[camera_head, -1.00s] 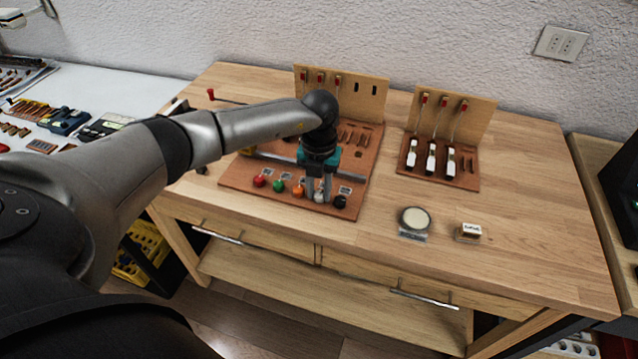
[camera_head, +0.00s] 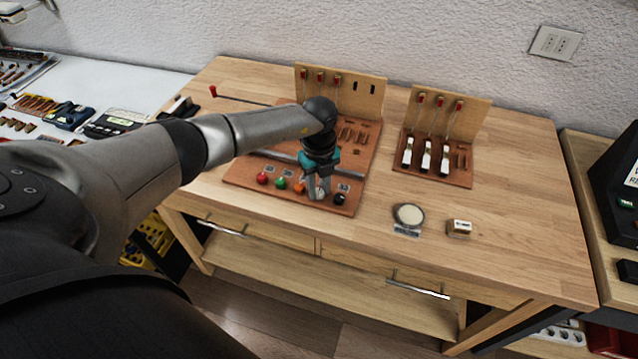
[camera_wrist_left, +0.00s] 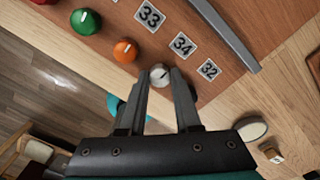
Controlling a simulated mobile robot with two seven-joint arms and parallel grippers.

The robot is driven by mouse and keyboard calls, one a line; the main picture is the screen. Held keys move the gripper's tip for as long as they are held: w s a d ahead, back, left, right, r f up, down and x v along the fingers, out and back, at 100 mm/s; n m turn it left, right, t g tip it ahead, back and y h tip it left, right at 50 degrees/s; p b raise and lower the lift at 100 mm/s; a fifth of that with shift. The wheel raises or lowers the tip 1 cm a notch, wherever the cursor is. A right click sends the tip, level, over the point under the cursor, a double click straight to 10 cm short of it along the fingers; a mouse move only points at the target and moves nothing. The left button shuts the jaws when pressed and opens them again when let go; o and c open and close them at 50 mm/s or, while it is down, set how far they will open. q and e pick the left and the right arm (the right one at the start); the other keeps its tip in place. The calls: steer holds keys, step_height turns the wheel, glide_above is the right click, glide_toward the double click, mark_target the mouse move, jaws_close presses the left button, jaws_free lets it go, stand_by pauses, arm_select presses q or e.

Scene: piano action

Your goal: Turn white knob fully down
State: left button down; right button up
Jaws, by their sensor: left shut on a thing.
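The white knob (camera_wrist_left: 160,74) sits in a row of coloured knobs along the front edge of a reddish-brown board (camera_head: 240,172). In the left wrist view it shows as a pale round knob between the two fingertips of my left gripper (camera_wrist_left: 160,80). My left gripper (camera_head: 319,194) is shut on it, one finger on each side. The knob's exact angle is hard to read. My right gripper is not in view.
A black knob (camera_head: 339,199) is close on the right of my gripper; an orange knob (camera_head: 299,188), a green knob (camera_head: 281,183) and a red knob (camera_head: 262,179) are to the left. A metal rail (camera_wrist_left: 222,35) crosses the board behind. A round disc (camera_head: 409,214) stands right of the board.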

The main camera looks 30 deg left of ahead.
mark_target(319, 191)
arm_select(q)
steer(key=shift+w+r, duration=0.1)
stand_by(0.4)
steer(key=c, duration=0.6)
jaws_free()
step_height(319, 191, up, 15)
steer(key=p, duration=0.1)
stand_by(0.3)
